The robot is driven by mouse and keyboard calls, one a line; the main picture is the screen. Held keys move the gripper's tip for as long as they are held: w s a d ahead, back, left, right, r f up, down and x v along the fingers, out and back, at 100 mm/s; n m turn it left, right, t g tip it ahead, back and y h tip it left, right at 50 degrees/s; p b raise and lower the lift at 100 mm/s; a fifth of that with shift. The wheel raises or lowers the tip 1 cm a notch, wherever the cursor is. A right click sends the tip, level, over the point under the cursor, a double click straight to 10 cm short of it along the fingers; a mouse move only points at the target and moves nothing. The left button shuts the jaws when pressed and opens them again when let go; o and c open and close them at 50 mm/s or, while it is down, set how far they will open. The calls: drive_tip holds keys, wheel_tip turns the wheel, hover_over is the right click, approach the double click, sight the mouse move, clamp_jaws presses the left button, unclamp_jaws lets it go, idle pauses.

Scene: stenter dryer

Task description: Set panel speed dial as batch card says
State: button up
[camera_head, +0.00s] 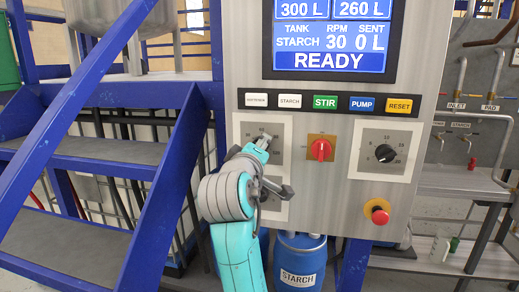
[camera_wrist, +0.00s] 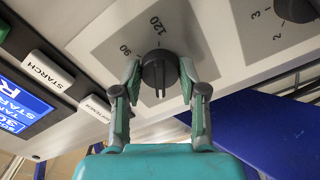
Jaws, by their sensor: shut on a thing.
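A dark round speed dial (camera_wrist: 158,68) sits on a grey scale plate (camera_wrist: 110,38) in the wrist view, with 90 and 120 printed beside it. My gripper (camera_wrist: 160,80) has one finger on each side of the dial and is shut on it. In the head view my gripper (camera_head: 263,144) covers this dial on the left plate (camera_head: 241,133) of the panel. The pointer's exact setting is hard to read. The panel screen (camera_head: 331,40) reads STARCH, RPM 30, SENT 0 L and READY. I see no batch card in either view.
A red switch (camera_head: 320,149) and another black dial (camera_head: 385,153) are to the right. Above is a button row (camera_head: 325,102); an emergency stop (camera_head: 377,211) sits lower right. Blue stairs (camera_head: 90,150) stand close on the left. A blue STARCH drum (camera_head: 300,262) is below.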

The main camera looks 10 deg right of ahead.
idle(0.3)
drive_tip(key=o, duration=1.1)
drive_tip(key=shift+o, duration=0.2)
drive_tip(key=v, duration=1.2)
